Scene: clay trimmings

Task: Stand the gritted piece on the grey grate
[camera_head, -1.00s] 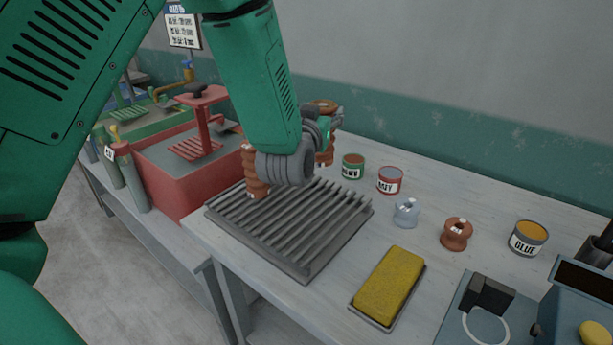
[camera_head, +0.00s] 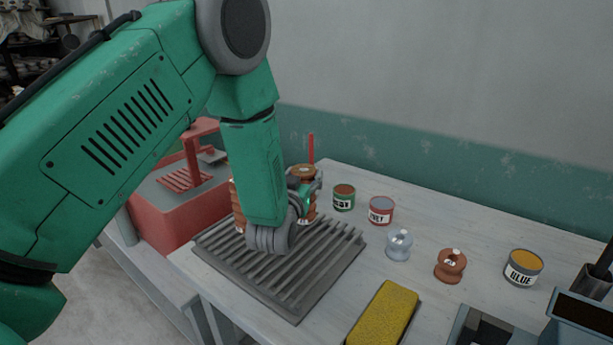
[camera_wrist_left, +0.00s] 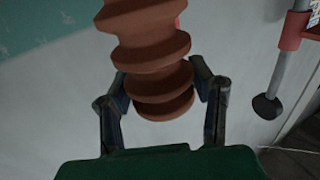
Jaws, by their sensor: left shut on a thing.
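The grey grate (camera_head: 327,262) lies on the bench with raised parallel slats. My left gripper (camera_head: 307,188) is at its far end, shut on a brown ribbed piece (camera_head: 303,172). The wrist view shows this piece (camera_wrist_left: 150,55) between the two fingers (camera_wrist_left: 162,100); its top is out of that view. I cannot tell whether its foot touches the slats, and no grit can be made out on it. A second brown ribbed piece (camera_head: 237,209) shows at the grate's left side, mostly hidden by my arm. My right gripper is not in view.
Behind and right of the grate stand a green-banded can (camera_head: 344,198), a red-banded can (camera_head: 381,210), a glassy piece (camera_head: 398,245), a small brown piece (camera_head: 450,266) and a glue can (camera_head: 523,267). A yellow sponge (camera_head: 383,315) lies in front. A red box (camera_head: 165,215) stands left.

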